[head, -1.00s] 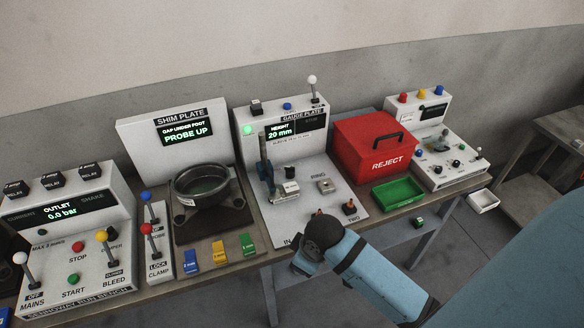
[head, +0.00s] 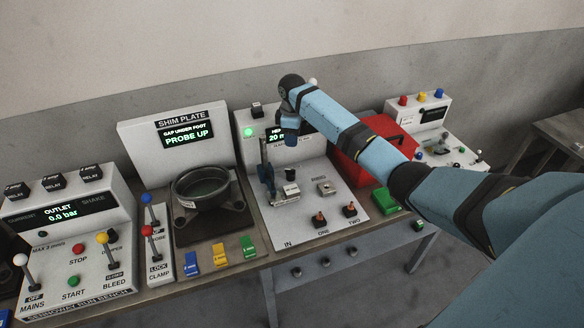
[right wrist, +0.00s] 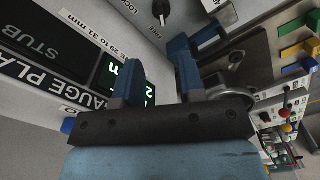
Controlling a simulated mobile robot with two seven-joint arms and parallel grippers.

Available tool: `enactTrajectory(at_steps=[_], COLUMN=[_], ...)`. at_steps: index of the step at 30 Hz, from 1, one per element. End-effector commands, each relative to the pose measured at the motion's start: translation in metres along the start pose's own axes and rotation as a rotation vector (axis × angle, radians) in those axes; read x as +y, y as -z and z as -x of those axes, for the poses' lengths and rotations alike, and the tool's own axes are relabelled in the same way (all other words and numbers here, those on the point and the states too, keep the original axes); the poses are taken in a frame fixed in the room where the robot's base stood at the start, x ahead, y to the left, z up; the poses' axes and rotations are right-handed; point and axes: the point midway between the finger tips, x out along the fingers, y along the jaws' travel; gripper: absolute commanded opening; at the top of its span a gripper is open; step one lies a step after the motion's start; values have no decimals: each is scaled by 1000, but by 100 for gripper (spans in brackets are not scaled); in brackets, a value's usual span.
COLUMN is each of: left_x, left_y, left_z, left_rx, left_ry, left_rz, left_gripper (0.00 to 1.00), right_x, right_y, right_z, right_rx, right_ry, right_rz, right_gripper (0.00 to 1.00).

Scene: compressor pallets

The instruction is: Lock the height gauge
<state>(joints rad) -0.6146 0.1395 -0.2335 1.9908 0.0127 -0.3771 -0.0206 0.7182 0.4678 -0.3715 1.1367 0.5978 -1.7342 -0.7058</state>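The height gauge (head: 266,168) stands upright on the gauge plate station, with a blue-grey column. The station's display (head: 276,134) is partly covered by my right arm. A lever with a white knob (head: 312,82) shows just behind my arm at the top of the station. In the right wrist view, a dark lever base (right wrist: 161,10) sits beside FREE and LOCK lettering, beyond the fingertips. My right gripper (head: 290,140) hangs in front of the station's upright panel. Its two blue fingers (right wrist: 157,72) are apart, with nothing seen between them. My left gripper is out of view.
The red reject box (head: 352,165) and green tray (head: 384,198) are right of the gauge plate, partly behind my arm. The shim plate station (head: 180,135) is to the left. Two orange-tipped pegs (head: 335,215) stand at the plate's front.

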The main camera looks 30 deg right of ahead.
Motion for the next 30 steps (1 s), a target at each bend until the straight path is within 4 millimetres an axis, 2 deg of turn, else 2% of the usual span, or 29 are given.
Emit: enactTrajectory(at_steps=[5,12,18,24,30], left_x=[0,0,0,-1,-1], left_y=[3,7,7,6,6], left_z=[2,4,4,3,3], left_rx=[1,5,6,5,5], left_ry=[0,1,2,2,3], left_rz=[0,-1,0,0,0], left_gripper=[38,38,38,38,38], right_x=[-2,-3,-2,-2,-1], right_y=[0,0,1,1,1], right_z=[-29,-81,-115,-131,-133], right_rx=[-1,-2,-1,1,1], right_ry=[4,3,2,0,-1], right_rz=[-1,-1,-1,0,0], right_gripper=[36,36,36,36,36])
